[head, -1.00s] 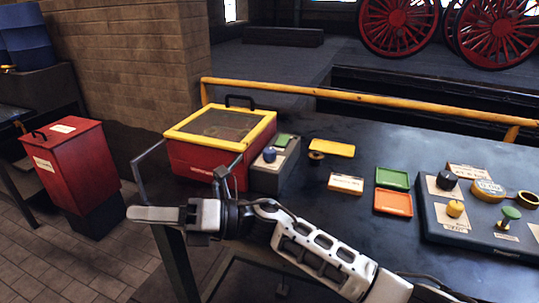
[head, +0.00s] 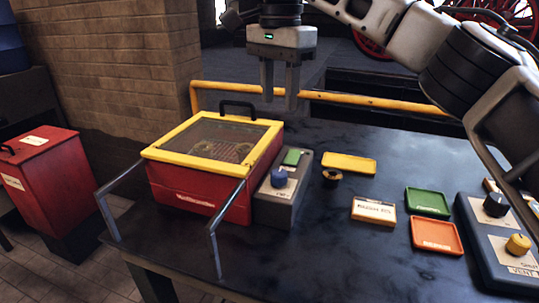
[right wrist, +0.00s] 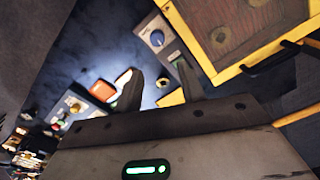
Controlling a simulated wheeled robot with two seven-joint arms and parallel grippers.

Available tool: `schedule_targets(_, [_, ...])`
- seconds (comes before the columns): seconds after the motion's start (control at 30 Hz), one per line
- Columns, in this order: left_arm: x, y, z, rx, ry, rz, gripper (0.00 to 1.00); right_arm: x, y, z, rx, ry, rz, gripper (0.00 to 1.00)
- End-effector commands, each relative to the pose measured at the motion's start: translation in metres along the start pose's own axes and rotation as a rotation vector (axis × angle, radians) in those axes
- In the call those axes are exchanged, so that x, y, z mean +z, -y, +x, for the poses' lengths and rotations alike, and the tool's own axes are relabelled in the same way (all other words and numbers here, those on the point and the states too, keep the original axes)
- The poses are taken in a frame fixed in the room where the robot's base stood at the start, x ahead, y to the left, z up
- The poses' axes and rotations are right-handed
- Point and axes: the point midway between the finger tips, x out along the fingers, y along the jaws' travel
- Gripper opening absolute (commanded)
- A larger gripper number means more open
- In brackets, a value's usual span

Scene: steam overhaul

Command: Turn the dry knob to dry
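A blue knob (head: 279,178) sits on a grey control box (head: 269,207) against the right side of a red case with a yellow-framed glass lid (head: 155,150). A green piece (head: 293,157) is on the same box behind the knob. The knob's markings are too small to read. My right gripper (head: 279,100) points down, open and empty, above and behind the box, apart from the knob. The right wrist view shows its two fingers spread (right wrist: 160,92), with the blue knob (right wrist: 157,38) beyond them. My left gripper is not in view.
Yellow (head: 348,163), green (head: 428,202) and orange (head: 436,236) trays and a labelled box (head: 373,211) lie to the right. Another knob panel (head: 490,245) stands at far right. A yellow rail (head: 385,108) runs along the back. Metal bars (head: 214,245) rise at front left.

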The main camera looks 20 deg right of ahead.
Motion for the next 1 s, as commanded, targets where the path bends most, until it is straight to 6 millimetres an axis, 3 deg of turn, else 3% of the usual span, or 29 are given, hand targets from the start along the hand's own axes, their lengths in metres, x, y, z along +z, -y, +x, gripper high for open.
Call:
schedule_targets(0.3, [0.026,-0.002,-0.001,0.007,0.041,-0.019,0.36,0.000,-0.001,0.056,0.004,0.002,-0.002,0.40])
schedule_targets(0.7, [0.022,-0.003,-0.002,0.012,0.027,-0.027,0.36,0.001,-0.001,0.135,0.003,0.003,-0.001,0.40])
schedule_targets(1.0, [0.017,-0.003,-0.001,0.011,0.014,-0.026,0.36,0.001,0.000,0.157,0.000,0.002,-0.001,0.40])
